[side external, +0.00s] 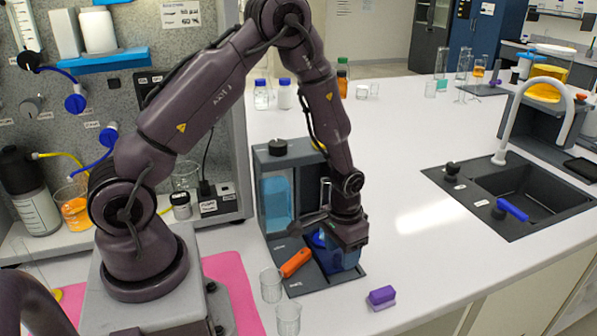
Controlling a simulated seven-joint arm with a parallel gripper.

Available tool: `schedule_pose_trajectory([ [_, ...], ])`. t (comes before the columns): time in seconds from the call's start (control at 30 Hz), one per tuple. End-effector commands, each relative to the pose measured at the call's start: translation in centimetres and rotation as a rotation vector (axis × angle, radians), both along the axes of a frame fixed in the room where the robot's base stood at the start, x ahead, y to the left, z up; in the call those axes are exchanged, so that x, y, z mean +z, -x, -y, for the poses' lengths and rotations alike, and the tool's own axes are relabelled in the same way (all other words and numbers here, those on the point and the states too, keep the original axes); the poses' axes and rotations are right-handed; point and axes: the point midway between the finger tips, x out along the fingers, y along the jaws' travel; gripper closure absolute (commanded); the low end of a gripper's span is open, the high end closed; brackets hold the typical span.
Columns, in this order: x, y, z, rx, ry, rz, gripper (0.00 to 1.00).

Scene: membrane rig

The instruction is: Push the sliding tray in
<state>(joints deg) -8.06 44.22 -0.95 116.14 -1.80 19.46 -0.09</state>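The membrane rig (272,152) is a dark grey housing with a light blue window and a black knob on top, standing on the bench left of my wrist. A flat grey section (303,285) extends from its front toward the bench edge, with an orange handle (296,262) lying on it. This may be the sliding tray, but I cannot tell for sure. My gripper (348,240) points down over the rig's front, just above or against a blue block-like part (342,260). The fingers are too small and dark to tell whether they are open or touching it.
Two clear beakers (271,285) (288,318) stand in front of the rig, near the bench edge. A purple block (381,296) lies to the right. A sink (525,195) with a white tap is farther right. The white bench between rig and sink is clear.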

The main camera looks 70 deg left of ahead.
Motion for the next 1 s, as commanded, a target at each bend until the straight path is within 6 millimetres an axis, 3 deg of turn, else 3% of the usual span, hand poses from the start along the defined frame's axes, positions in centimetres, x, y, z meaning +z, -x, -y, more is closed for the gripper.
schedule_pose_trajectory([
  [0.53, 11.2, 0.1, -0.3, -0.002, 0.0, 0.002, 0.47],
  [0.67, 11.4, 3.0, 0.1, -0.009, 0.007, -0.083, 0.47],
  [1.0, 16.6, 7.1, 1.7, -0.056, -0.004, -0.067, 0.47],
])
